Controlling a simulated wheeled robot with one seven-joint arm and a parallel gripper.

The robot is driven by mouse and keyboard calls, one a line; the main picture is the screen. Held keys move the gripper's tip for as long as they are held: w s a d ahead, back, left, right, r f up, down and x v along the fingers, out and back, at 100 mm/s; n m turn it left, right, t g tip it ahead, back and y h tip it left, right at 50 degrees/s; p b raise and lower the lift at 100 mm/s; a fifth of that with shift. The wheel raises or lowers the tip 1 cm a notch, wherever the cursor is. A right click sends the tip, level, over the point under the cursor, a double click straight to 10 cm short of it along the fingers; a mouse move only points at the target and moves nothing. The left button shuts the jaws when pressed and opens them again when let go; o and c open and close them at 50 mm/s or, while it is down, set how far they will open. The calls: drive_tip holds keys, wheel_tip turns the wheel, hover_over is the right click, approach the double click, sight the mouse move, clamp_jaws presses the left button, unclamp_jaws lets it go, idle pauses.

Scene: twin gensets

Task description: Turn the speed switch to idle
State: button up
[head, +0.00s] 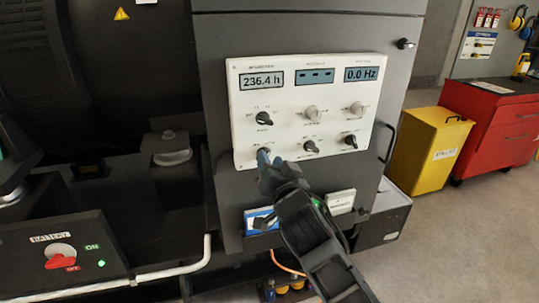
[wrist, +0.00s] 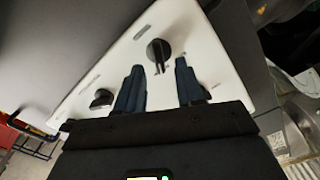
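A white control panel (head: 290,132) on the grey cabinet carries two rows of rotary knobs. The labels are too small to read, so I cannot tell which knob is the speed switch. My gripper (head: 265,157) is at the panel's lower left and hides the knob there. In the wrist view my gripper (wrist: 158,72) is open, with one finger on each side of a black knob (wrist: 157,50). I cannot tell whether the fingers touch it. Another black knob (wrist: 102,98) lies to the left. In the head view, black knobs show at lower middle (head: 311,146) and lower right (head: 350,140).
Displays above the knobs read 236.4 h (head: 262,80) and 0.0 Hz (head: 361,74). A battery box with a red switch (head: 60,257) and lit green lamp is at lower left. A yellow bin (head: 428,150) and red cabinet (head: 492,125) stand right. Floor at right is clear.

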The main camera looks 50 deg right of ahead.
drive_tip(key=shift+x, duration=0.8)
drive_tip(key=shift+c, duration=0.4)
clamp_jaws()
